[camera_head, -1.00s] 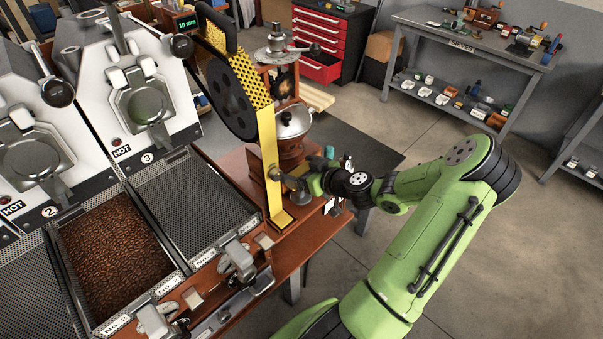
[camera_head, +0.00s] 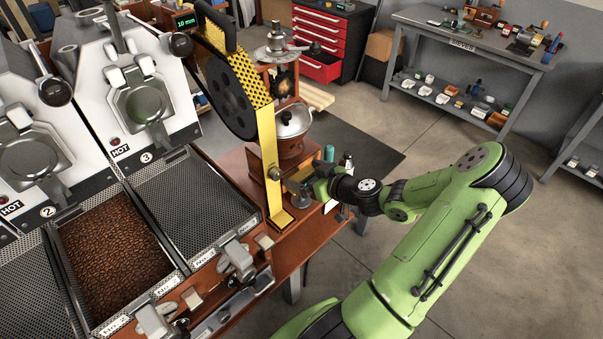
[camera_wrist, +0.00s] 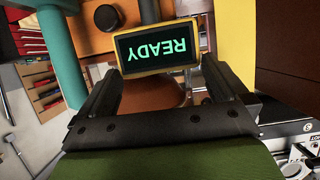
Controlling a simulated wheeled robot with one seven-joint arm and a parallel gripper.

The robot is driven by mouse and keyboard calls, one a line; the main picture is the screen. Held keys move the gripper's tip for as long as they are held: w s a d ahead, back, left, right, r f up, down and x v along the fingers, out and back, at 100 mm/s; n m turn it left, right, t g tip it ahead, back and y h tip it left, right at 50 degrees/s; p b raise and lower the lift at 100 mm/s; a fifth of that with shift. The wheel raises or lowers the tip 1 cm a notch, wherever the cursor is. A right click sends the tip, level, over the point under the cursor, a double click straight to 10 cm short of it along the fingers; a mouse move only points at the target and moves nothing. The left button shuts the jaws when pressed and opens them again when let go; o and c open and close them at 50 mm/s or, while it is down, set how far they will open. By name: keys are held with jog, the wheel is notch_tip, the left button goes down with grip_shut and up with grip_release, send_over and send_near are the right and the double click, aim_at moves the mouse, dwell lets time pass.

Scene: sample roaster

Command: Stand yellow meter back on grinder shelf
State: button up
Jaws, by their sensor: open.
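The yellow meter (camera_wrist: 155,50) is in the wrist view, a yellow-framed dark screen with green READY letters upside down in the picture. It sits between the two fingers of my gripper (camera_wrist: 158,72), which are open with a gap on each side. In the head view my gripper (camera_head: 298,184) is beside the foot of the tall yellow post, in front of the grinder (camera_head: 291,132). The meter is too small and covered there to make out clearly. What bears the meter is hidden in the wrist view.
The yellow post (camera_head: 268,150) stands close left of my gripper. A teal bottle (camera_head: 329,152) stands close behind it and shows at left in the wrist view (camera_wrist: 62,50). The roaster trays (camera_head: 195,205) fill the left. Open floor (camera_head: 450,130) lies right.

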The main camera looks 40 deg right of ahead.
jog(key=v, duration=1)
